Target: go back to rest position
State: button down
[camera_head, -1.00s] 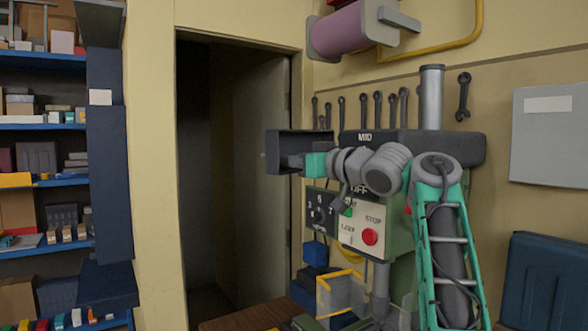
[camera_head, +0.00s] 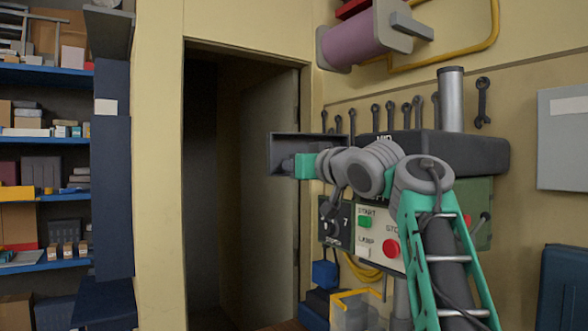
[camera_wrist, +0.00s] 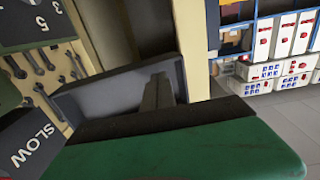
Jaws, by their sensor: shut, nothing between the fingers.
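My gripper (camera_head: 287,166) is at the end of my green and grey arm, in the middle of the head view. Its fingers are shut with nothing between them. They point left, in front of an open, shallow dark grey box or cover (camera_head: 299,137). In the wrist view, the dark shut fingers (camera_wrist: 157,94) lie in front of the same cover (camera_wrist: 105,97); whether they touch it I cannot tell. The green machine's control panel (camera_head: 376,222), with green START, red STOP and LAMP buttons, is behind and below my forearm, partly hidden.
A dark doorway (camera_head: 207,190) stands left of my gripper. Blue shelves (camera_head: 45,140) with boxes are farther left. Wrenches (camera_head: 483,102) hang on the wall, below a purple reel (camera_head: 355,38). A clear bin (camera_head: 355,311) with a yellow rim is below.

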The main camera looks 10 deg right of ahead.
jog(key=s+a+b+v, duration=0.1)
jog(key=a+b+v, duration=0.2)
jog(key=v, duration=0.9)
notch_tip(320, 180, down, 27)
jog(key=m+g+h, duration=0.4)
jog(key=g, duration=0.1)
jog(key=s+f+g, duration=0.2)
jog(key=s+f, duration=0.4)
jog(key=f, duration=0.5)
jog(key=s+d+f+g+h, duration=0.1)
jog(key=s+f+g, duration=0.2)
jog(key=s+f, duration=0.4)
jog(key=s+f+g+h, duration=0.1)
jog(key=s+f+g, duration=0.2)
jog(key=s+f, duration=0.4)
notch_tip(320, 180, down, 8)
jog(key=shift+s+d+f, duration=0.15)
jog(key=shift+s+d, duration=0.1)
jog(key=shift+d, duration=0.05)
